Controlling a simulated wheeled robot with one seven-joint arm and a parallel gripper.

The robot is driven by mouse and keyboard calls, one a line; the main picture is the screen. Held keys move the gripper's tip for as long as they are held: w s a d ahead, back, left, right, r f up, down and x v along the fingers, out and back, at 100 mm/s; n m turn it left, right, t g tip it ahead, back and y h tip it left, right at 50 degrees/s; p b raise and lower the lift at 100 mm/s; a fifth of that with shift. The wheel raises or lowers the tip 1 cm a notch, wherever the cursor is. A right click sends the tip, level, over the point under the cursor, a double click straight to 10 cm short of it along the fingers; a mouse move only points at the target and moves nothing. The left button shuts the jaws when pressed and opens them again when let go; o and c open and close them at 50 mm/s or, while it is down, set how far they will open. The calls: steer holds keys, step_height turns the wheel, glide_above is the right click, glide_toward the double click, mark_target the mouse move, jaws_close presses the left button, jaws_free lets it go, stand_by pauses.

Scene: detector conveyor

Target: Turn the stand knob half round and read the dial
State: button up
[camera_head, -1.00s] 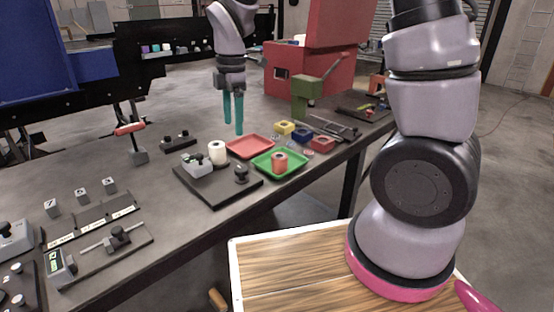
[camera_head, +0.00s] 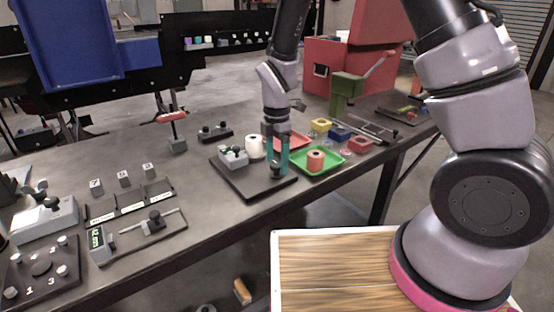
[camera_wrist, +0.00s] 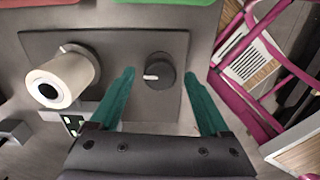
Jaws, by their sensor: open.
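The black stand knob (camera_wrist: 158,72) with a white pointer line is on a dark plate (camera_wrist: 115,45); the line points left in the wrist view. In the head view the knob (camera_head: 276,171) is at the plate's near right side. My gripper (camera_wrist: 159,76) is open, its teal fingertips either side of the knob with gaps showing. In the head view my gripper (camera_head: 277,158) points down over the plate. A small grey box (camera_head: 233,157) sits on the plate's left; in the wrist view its dark, light-marked face (camera_wrist: 74,123) is partly hidden and unreadable.
A white roll (camera_wrist: 66,78) stands beside the knob. A green tray (camera_head: 318,168) with an orange roll (camera_head: 316,159) and a red tray (camera_head: 297,141) are close to the right. A slider unit with a green display (camera_head: 97,238) is at the left.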

steer(key=shift+f, duration=0.1)
jaws_close()
